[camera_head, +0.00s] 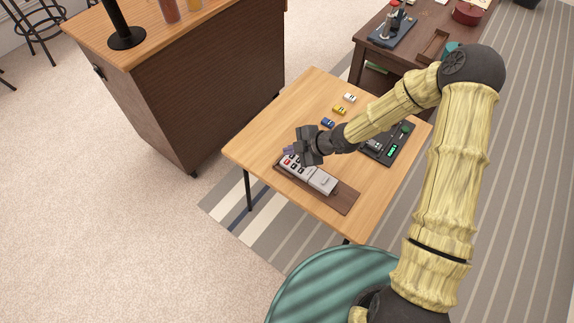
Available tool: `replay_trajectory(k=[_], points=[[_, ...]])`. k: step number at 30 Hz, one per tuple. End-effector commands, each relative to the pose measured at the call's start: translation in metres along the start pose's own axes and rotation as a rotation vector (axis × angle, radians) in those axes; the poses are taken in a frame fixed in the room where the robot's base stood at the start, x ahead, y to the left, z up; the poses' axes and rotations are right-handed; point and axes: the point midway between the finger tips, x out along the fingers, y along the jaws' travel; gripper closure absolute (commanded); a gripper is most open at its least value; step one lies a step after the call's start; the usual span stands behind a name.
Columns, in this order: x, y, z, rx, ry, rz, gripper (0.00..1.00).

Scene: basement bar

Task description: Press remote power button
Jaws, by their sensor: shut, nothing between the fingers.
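A light grey remote (320,181) lies on a dark brown wooden tray (344,199) on a small light wood table (258,137). Red and dark buttons show at the remote's left end, close to my gripper. My gripper (292,151) is shut and empty, over or just beside the far left end of the remote. I cannot tell whether the fingertips touch a button. The gripper body hides part of that end, and single button labels are too small to read.
Small toy cars, white (349,98), yellow (339,110) and blue (327,123), stand behind the gripper. A black device with a green display (393,151) lies to the right, partly behind my arm. A brown bar cabinet (190,100) stands left; a teal round seat (325,285) is in front.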

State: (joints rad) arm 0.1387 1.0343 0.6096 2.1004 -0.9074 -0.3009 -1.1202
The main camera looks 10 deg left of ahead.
Motion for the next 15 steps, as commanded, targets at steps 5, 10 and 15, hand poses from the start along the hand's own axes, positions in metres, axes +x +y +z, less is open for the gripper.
replay_trajectory(k=[5,10,15], points=[[0.016,-0.011,0.011,0.0,0.0,0.001,1.0],[0.02,-0.014,0.014,0.0,0.0,0.001,1.0],[0.019,-0.014,0.014,0.0,0.0,0.001,1.0]])
